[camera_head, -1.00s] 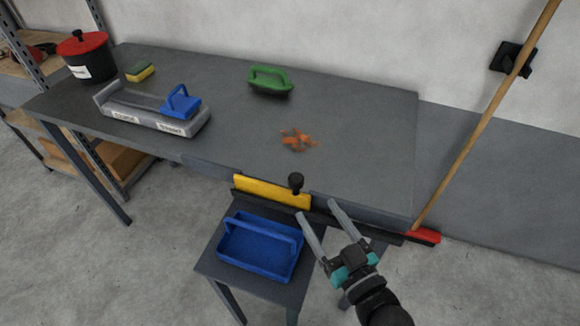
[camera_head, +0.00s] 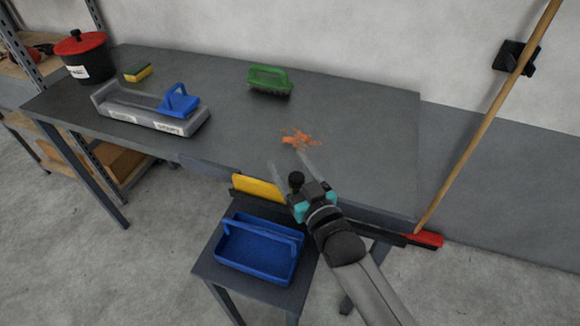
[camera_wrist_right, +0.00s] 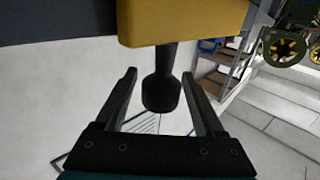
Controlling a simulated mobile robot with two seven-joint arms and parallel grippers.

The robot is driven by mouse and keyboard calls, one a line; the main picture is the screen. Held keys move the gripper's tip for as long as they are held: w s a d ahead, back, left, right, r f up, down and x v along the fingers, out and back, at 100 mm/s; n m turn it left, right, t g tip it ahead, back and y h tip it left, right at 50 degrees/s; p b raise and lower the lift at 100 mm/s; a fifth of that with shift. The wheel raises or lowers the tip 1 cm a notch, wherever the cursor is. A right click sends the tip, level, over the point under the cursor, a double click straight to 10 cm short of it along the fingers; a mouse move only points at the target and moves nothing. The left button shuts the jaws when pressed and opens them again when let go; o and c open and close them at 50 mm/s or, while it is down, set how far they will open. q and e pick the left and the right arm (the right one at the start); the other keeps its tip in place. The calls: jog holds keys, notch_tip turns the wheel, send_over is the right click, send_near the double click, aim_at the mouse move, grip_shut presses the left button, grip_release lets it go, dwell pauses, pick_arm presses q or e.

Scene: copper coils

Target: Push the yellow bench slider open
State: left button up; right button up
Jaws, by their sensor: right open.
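The yellow slider (camera_head: 255,188) is a flat bar at the bench's front edge; it also shows at the top of the right wrist view (camera_wrist_right: 185,20). Its black knob (camera_head: 296,179) stands at its right part, and my arm hides the slider's right end. My right gripper (camera_head: 287,158) is open at the front edge. In the right wrist view the knob (camera_wrist_right: 162,92) is between the two open fingers (camera_wrist_right: 159,74), with a visible gap on each side. My left gripper is not in view.
Copper-coloured scraps (camera_head: 297,139) lie on the grey bench (camera_head: 220,120). A green-handled brush (camera_head: 269,78), a grey tool with a blue handle (camera_head: 150,110), a sponge (camera_head: 138,72) and a red-lidded black pot (camera_head: 84,56) stand there. A blue tray (camera_head: 258,248) is on a stool below.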

grip_shut()
dwell(0.7)
dwell(0.8)
